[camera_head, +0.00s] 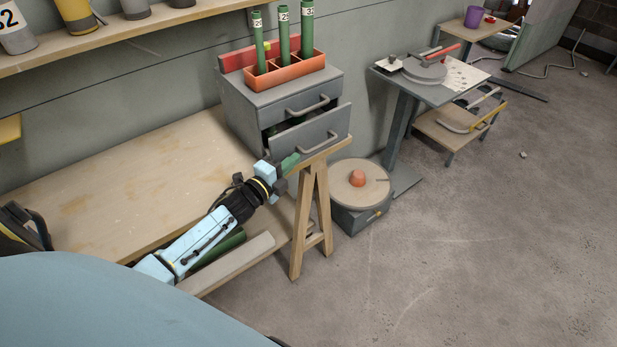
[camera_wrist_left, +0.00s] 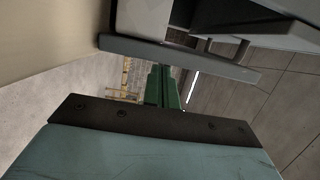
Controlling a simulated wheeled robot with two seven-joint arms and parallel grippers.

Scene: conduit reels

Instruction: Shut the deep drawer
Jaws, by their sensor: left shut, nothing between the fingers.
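The grey drawer cabinet (camera_head: 240,108) stands at the right end of the wooden workbench. Its lower, deep drawer (camera_head: 312,137) is pulled partly out, with a gap showing behind its front panel and something green inside. The upper drawer (camera_head: 303,104) looks shut. My left gripper (camera_head: 289,163), with green fingers, is shut and empty just below and in front of the deep drawer's left end; I cannot tell whether it touches. In the left wrist view its green fingers (camera_wrist_left: 162,88) lie below a grey panel (camera_wrist_left: 185,60), likely the drawer front. My right gripper is not in view.
An orange tray (camera_head: 290,72) with green tubes stands on the cabinet. The workbench (camera_head: 130,175) is mostly clear. A wooden trestle leg (camera_head: 305,225) stands below the drawer. A reel stand (camera_head: 360,190) sits on the floor, and a grey pedestal table (camera_head: 440,92) stands behind it.

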